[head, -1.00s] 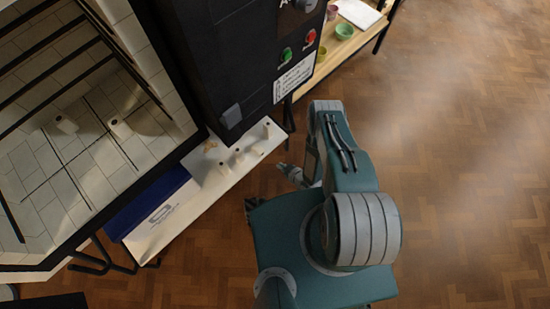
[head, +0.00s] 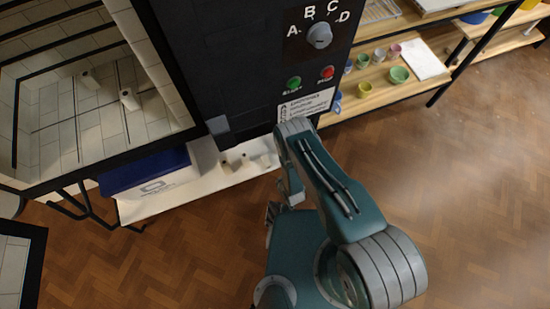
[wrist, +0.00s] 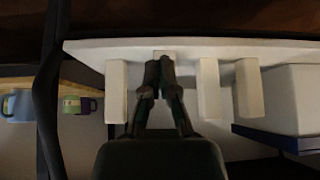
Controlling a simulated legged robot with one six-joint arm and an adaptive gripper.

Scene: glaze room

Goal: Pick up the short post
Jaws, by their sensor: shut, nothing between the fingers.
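Several pale posts stand on a white shelf board (head: 205,190). In the wrist view, which looks upside down, tall posts stand at the left (wrist: 116,92) and to the right (wrist: 209,90) of my gripper (wrist: 160,66). The short post (wrist: 165,53) lies between them, directly behind my fingertips and mostly hidden by them. My gripper is shut and empty, its fingertips together and overlapping the short post in the picture; I cannot tell whether they touch it. In the head view my gripper (head: 271,211) is in front of the board, partly hidden by my arm.
A blue and white box (head: 150,172) stands beside the posts on the board; it also shows in the wrist view (wrist: 285,100). The black kiln cabinet (head: 250,90) rises above. Wooden shelves (head: 395,90) with cups stand at the right. The floor in front is clear.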

